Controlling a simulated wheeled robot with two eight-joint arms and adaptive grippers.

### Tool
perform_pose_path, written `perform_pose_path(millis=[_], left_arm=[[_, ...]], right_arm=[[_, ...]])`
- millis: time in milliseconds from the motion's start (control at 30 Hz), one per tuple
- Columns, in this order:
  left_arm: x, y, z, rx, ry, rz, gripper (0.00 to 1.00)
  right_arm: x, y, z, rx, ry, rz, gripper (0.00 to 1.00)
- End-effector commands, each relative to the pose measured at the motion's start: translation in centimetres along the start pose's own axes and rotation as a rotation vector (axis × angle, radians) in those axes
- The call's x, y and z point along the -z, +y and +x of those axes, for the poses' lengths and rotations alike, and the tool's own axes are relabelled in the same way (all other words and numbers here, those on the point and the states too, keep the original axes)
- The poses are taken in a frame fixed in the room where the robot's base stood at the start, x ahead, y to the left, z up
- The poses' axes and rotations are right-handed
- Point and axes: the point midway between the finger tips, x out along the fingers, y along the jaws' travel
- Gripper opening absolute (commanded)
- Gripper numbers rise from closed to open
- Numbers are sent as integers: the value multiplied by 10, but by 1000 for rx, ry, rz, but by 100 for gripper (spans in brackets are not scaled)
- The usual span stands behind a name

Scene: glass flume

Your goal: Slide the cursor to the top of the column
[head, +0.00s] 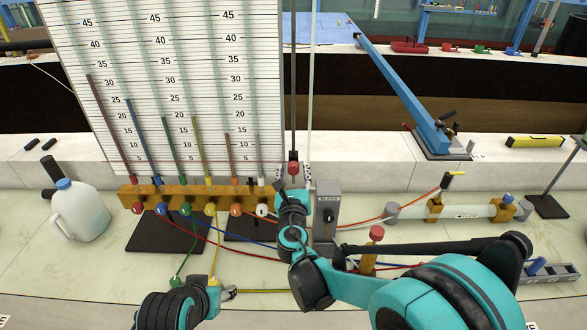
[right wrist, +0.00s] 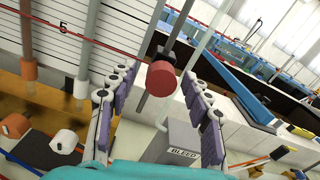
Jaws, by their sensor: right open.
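The cursor shows as a red round knob (head: 293,168) on a dark slider, low on a thin vertical rod (head: 293,90) at the right edge of the scale board. In the right wrist view the knob (right wrist: 161,82) sits between the spread fingers of my right gripper (right wrist: 160,98), with space on both sides. My right gripper (head: 293,178) is open just below and around the knob in the head view. My left gripper (head: 222,293) is low at the left, partly hidden by its own arm; its jaws are unclear.
A grey BLEED box (head: 327,205) stands close to the right of my right gripper. A brass manifold (head: 185,197) with coloured knobs is at left, below the scale board (head: 165,60). A white jug (head: 78,212) stands at far left. Coloured hoses cross the bench.

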Motion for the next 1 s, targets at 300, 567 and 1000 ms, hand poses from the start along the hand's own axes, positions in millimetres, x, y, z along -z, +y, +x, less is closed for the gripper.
perform_pose_path(millis=[300, 567, 1000], left_arm=[[-2, 0, 2, 0, 0, 0, 53], [-1, 0, 2, 0, 0, 0, 53], [8, 0, -10, 0, 0, 0, 53]], right_arm=[[0, 0, 17, 0, 1, 2, 50], [0, 0, 17, 1, 1, 2, 18], [-21, -5, 17, 1, 1, 2, 0]])
